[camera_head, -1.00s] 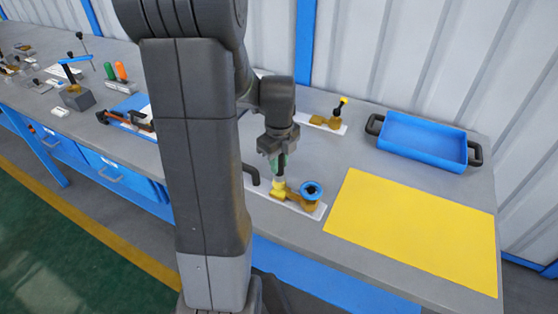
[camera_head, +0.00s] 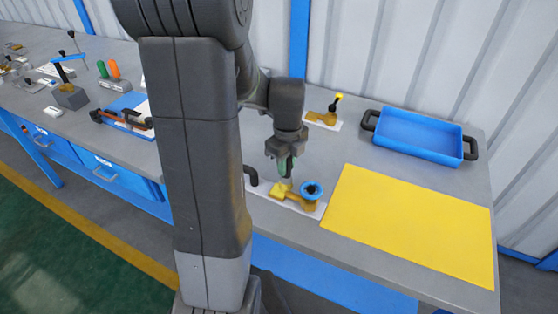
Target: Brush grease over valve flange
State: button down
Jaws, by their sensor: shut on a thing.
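A brass-yellow valve with a blue handwheel (camera_head: 311,190) lies on a white plate near the front edge of the bench. Its yellow flange (camera_head: 279,190) is at the left end. My gripper (camera_head: 286,162) is just above the valve, between flange and handwheel in the picture. It is shut on a slim tool, seemingly the brush, with a green part (camera_head: 288,166) between the jaws. The tool's lower end points down toward the valve. I cannot tell whether its tip touches the flange, and grease cannot be made out.
A second brass valve (camera_head: 323,117) with a yellow-topped lever stands behind on a white plate. A blue tray (camera_head: 418,137) with black handles is at the back right. A flat yellow mat (camera_head: 410,225) covers the front right. Tools and fittings crowd the bench's left side.

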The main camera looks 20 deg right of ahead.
jog(key=shift+s+d, duration=0.1)
jog(key=shift+s, duration=0.2)
jog(key=shift+w, duration=0.1)
jog(key=w+a, duration=0.2)
jog(key=w, duration=0.1)
jog(key=shift+a, duration=0.2)
jog(key=shift+r, duration=0.1)
jog(key=shift+r+p, duration=2.5)
jog(key=shift+r, duration=0.4)
notch_tip(320, 180, up, 3)
jog(key=shift+p, duration=1.15)
